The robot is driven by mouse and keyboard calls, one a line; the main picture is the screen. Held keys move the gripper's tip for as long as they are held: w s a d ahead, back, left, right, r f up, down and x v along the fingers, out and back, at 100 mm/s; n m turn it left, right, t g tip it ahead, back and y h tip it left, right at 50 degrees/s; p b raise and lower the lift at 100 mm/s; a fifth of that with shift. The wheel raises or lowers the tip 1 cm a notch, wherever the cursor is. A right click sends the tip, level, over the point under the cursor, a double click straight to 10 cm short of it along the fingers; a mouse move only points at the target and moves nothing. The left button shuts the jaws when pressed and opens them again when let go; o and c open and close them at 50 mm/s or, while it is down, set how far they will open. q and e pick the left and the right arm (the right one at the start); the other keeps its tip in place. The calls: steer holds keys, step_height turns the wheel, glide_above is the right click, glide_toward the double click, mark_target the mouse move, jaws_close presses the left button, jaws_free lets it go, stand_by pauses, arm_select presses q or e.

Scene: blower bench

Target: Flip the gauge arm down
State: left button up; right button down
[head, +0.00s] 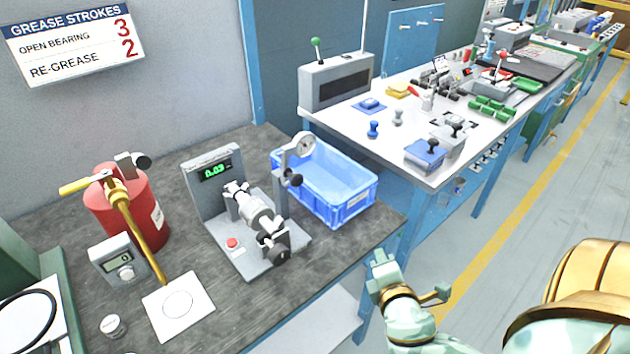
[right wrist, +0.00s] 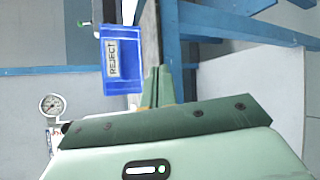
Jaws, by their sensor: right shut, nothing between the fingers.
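The gauge arm (head: 286,165) is a light grey arm standing raised at the right side of the grey test fixture (head: 230,250), with a round dial (head: 303,146) at its top and a black knob (head: 294,180) beside it. The dial also shows at the left edge of the right wrist view (right wrist: 52,105). A metal shaft assembly (head: 256,213) lies in the fixture. My right gripper (head: 380,262) is shut and empty, off the bench's right edge and well apart from the gauge arm. In the right wrist view its fingers (right wrist: 157,84) are together. My left gripper is out of view.
A blue bin (head: 345,208), labelled REJECT in the right wrist view (right wrist: 118,62), stands just behind the gauge arm. A red grease canister (head: 140,215), a small meter (head: 118,260) and a white pad (head: 178,305) are left of the fixture. A white-topped bench (head: 350,128) stands behind.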

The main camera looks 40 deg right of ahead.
steer(key=w+r+n+t, duration=0.1)
steer(key=r+n, duration=0.1)
steer(key=w+r+n+t, duration=0.2)
steer(key=n, duration=0.1)
steer(key=w+r+n+t+y, duration=0.1)
steer(key=w+r+n+t, duration=0.1)
steer(key=r, duration=0.1)
steer(key=shift+d+r+n, duration=0.1)
steer(key=shift+d+n, duration=0.15)
steer(key=shift+n, duration=0.05)
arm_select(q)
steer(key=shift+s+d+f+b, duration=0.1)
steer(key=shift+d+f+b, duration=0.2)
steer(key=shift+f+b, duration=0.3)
arm_select(e)
steer(key=w+a+r+n+t+y, duration=0.3)
steer(key=n+y, duration=0.6)
steer(key=n, duration=0.6)
step_height(320, 180, up, 2)
steer(key=shift+w+a+r+n+t, duration=0.1)
steer(key=shift+w+a+n+t, duration=0.2)
steer(key=shift+w+a, duration=0.2)
arm_select(q)
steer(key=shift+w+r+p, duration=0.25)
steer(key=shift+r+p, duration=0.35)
steer(key=shift+p, duration=0.25)
arm_select(e)
steer(key=x, duration=0.9)
steer(key=shift+w, duration=0.4)
